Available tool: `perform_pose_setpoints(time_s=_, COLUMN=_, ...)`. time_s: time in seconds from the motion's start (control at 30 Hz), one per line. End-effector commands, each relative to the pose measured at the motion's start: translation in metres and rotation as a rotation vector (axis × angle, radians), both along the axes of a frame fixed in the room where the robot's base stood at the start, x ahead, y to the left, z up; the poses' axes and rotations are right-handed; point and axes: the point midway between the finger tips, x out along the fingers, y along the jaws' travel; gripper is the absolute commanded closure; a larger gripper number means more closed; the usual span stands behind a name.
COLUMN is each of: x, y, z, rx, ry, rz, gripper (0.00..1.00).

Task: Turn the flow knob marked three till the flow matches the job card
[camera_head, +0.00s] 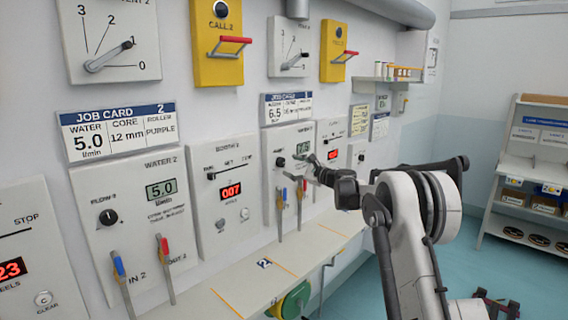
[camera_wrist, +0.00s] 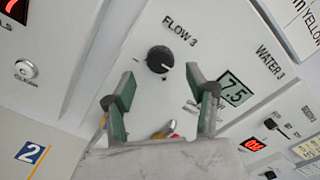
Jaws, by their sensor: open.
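The FLOW 3 knob (camera_wrist: 160,59) is a round black knob with a white pointer mark, on the light WATER 3 panel (camera_wrist: 200,40). It also shows in the head view (camera_head: 280,162). The WATER 3 display (camera_wrist: 236,88) reads 7.5 in the wrist view. The job card (camera_head: 287,109) above that panel reads 6.5 in the head view. My gripper (camera_wrist: 160,77) is open and empty, with green-padded fingers on either side of the knob's line in the wrist view. Its fingertips appear apart from the knob; it also shows in the head view (camera_head: 297,168).
Red and blue levered valves (camera_head: 300,190) hang below the WATER 3 panel. The WATER 2 panel (camera_head: 130,185) and a counter panel (camera_head: 230,190) are to the left. A narrow ledge (camera_head: 265,265) runs below. A shelf rack (camera_head: 530,180) stands at right.

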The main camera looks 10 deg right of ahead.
Motion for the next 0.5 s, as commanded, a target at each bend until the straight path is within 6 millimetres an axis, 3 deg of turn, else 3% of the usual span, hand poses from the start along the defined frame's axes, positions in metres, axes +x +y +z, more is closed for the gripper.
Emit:
perform_pose_setpoints(time_s=0.2, x=0.027, y=0.019, z=0.001, rx=0.0, ry=0.001, rz=0.001, gripper=0.48)
perform_pose_setpoints(time_s=0.5, x=0.042, y=0.03, z=0.0, rx=0.0, ry=0.0, rz=-0.001, gripper=0.48)
